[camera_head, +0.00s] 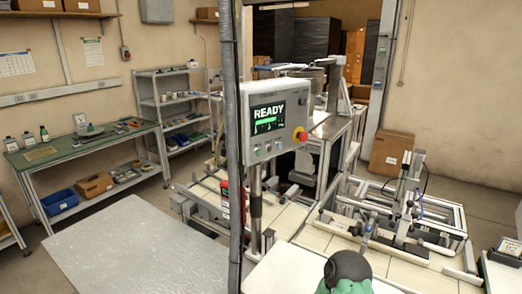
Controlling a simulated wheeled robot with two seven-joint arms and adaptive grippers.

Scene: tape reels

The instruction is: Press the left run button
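A grey control panel (278,115) stands on a post near the middle of the view. Its screen (268,114) reads READY above a green bar. A row of small buttons sits under the screen, with the leftmost button (257,150) at the panel's lower left. The buttons are too small to read any labels. A red emergency stop knob (302,136) on a yellow base is at the panel's lower right. Neither of my grippers shows clearly in this view.
A dark vertical post (233,190) stands just left of the panel. A pale flat surface (135,255) lies at lower left. A dark rounded shape with green (348,268) is at the bottom edge; I cannot tell what it is. Machine frames (405,205) stand at right.

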